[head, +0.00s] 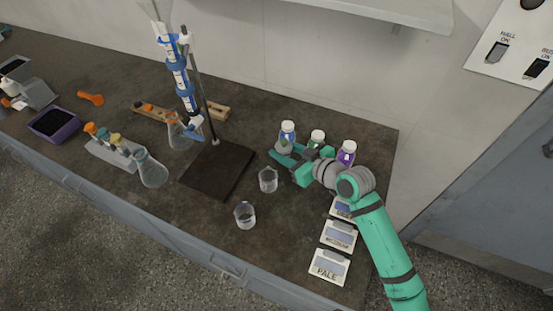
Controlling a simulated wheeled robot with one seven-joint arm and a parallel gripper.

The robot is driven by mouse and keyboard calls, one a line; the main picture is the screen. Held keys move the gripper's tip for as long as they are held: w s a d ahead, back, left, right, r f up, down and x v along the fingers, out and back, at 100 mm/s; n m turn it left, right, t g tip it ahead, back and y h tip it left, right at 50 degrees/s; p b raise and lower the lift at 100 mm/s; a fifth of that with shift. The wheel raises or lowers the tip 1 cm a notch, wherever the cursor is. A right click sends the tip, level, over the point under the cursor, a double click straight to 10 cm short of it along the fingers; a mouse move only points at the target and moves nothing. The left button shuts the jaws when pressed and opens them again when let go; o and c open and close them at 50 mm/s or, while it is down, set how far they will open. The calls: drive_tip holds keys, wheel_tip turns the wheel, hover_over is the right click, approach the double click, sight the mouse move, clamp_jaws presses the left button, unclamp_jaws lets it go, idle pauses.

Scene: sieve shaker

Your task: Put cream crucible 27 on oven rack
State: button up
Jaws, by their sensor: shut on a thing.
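I see no cream crucible and no oven rack in the head view. My gripper (281,150) is over the right part of the dark bench, with teal fingers pointing left. Its fingers are around the lower part of a white-capped bottle with blue on it (287,130), and it appears shut on that bottle. My wrist hides part of the contact. A white-capped bottle with green (317,137) and one with purple (347,152) stand just to the right, behind my wrist.
Two clear beakers (268,180) (245,215) stand in front of my gripper. A burette stand (217,170) is to the left, with flasks beyond. Labelled cards (329,267) line the bench's right side. A shelf (390,12) overhangs the back wall.

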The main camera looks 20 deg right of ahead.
sight(277, 165)
drive_tip(key=shift+w+a+f, duration=0.35)
drive_tip(key=shift+w+f, duration=0.05)
drive_tip(key=shift+f, duration=0.2)
drive_tip(key=shift+w+a+f, duration=0.35)
drive_tip(key=shift+f, duration=0.2)
drive_tip(key=shift+w+a+f, duration=0.1)
drive_tip(key=shift+w+f, duration=0.05)
drive_tip(key=shift+f, duration=1.6)
drive_tip(key=o, duration=0.8)
drive_tip(key=shift+f, duration=0.1)
drive_tip(key=shift+c, duration=0.2)
drive_tip(key=v, duration=1.2)
